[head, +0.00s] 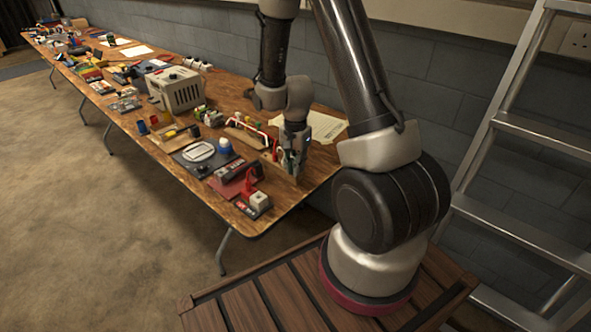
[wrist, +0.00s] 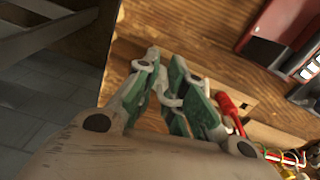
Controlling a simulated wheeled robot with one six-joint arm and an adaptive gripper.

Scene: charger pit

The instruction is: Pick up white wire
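My gripper (head: 292,170) points down over the near right end of the long wooden table in the head view. In the wrist view, my gripper (wrist: 164,72) has green-padded fingers that come close together near their tips. A pale, curved piece shows between the fingers. I cannot tell if it is the white wire or part of a finger. No other white wire is clear in either view. Whether the fingers grip anything is too small to tell.
The wooden table (head: 318,170) holds many tools and parts. A red-handled tool (wrist: 232,108) and coloured wires (wrist: 285,158) lie beside my gripper. A grey box (head: 178,90) stands farther along. A ladder (head: 520,130) is at the right. The table edge is close.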

